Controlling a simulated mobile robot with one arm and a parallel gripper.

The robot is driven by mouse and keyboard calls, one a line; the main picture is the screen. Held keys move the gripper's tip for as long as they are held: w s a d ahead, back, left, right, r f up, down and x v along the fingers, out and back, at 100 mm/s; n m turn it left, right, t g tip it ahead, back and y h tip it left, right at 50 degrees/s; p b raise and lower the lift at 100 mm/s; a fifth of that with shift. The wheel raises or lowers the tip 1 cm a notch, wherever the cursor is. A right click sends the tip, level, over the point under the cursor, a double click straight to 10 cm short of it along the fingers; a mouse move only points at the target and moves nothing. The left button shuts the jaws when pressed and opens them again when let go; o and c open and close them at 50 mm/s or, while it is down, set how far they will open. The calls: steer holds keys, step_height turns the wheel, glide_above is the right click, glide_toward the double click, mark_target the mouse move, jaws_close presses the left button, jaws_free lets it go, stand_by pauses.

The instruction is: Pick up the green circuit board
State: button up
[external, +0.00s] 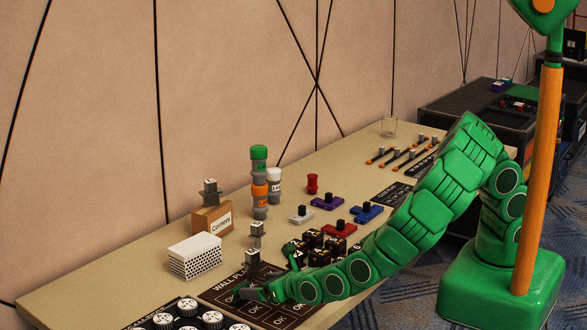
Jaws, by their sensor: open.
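My green arm reaches from the right over the table, and my gripper (252,293) is low over the dark wall-plan sheet (225,298). Its jaws are open, and I see nothing held between them. I cannot clearly make out a green circuit board on the table. A small green piece (294,252) shows beside the black numbered cubes, just above my wrist; I cannot tell whether it is the board or part of my gripper. Similar small boards with black knobs lie beyond: white (301,218), purple (326,203), red (339,230) and blue (367,214). My forearm hides part of the table.
Black numbered cubes (325,244) stand close beyond my wrist. A white perforated box (195,257), a cardboard box (212,218) and stacked cylinders (260,184) stand toward the wall. White round knobs (187,307) are at the near left. Table (100,290) is bare at far left.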

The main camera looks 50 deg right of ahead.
mark_target(239, 287)
steer(key=shift+w+a+f, duration=0.1)
steer(key=shift+a+f, duration=0.05)
steer(key=shift+f, duration=0.1)
steer(key=shift+x, duration=3.65)
steer(key=shift+a+r, duration=0.1)
steer(key=shift+a, duration=0.15)
steer(key=shift+c, duration=0.3)
steer(key=c, duration=1)
